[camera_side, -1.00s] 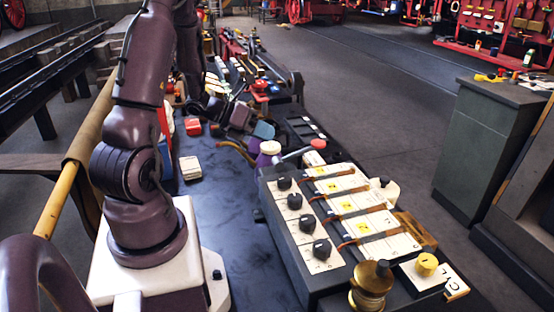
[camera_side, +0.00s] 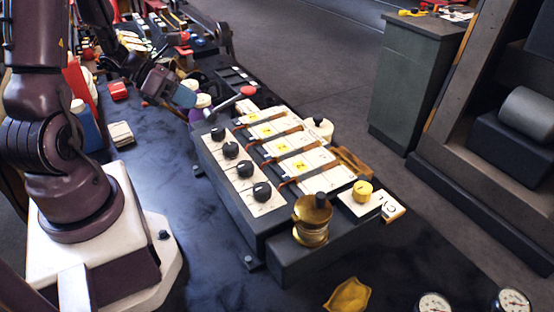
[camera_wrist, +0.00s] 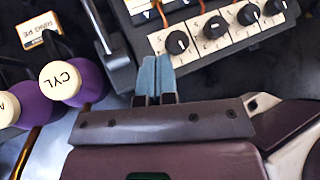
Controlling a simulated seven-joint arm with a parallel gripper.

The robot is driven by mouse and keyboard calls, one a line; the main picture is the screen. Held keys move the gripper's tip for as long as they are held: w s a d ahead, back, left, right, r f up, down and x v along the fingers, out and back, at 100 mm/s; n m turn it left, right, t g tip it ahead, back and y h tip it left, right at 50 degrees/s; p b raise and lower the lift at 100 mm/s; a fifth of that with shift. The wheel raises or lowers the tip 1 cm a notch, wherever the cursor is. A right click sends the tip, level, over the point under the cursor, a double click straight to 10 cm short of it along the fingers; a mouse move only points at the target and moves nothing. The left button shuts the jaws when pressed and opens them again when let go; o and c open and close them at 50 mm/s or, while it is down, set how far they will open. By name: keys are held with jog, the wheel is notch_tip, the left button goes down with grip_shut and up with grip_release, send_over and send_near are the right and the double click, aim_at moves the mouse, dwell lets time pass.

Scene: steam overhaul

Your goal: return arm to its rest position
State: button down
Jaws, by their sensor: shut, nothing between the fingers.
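My gripper (camera_side: 187,95) hangs over the dark bench beside the purple oil bottles, left of the knob panel's far end. Its two pale blue fingers also show in the wrist view (camera_wrist: 155,78), closed together with nothing between them. In the wrist view a purple bottle with a cream cap marked CYL (camera_wrist: 60,80) stands left of the fingers. A second purple bottle (camera_wrist: 8,110) is partly cut off at the left edge. The panel with black knobs (camera_wrist: 212,27) lies just beyond and right of the fingertips.
The knob panel (camera_side: 232,165) and brass fitting (camera_side: 311,222) fill the bench's middle. A red-tipped lever (camera_side: 248,91) rises near my gripper. A blue bottle (camera_side: 85,125) stands near my base. A grey cabinet (camera_side: 408,85) stands behind.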

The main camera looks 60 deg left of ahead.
jog(key=s+d+r+m+g+y, duration=0.1)
jog(key=d+r+m, duration=0.7)
jog(key=m, duration=0.9)
jog(key=s+d+r+m+g+y, duration=0.2)
jog(key=d+r+m, duration=0.7)
jog(key=m, duration=0.8)
jog(key=s+d+y, duration=0.1)
jog(key=d+y, duration=0.1)
jog(key=d, duration=0.1)
jog(key=shift+s+g, duration=0.3)
jog(key=shift+s, duration=0.05)
jog(key=shift+d+r, duration=0.1)
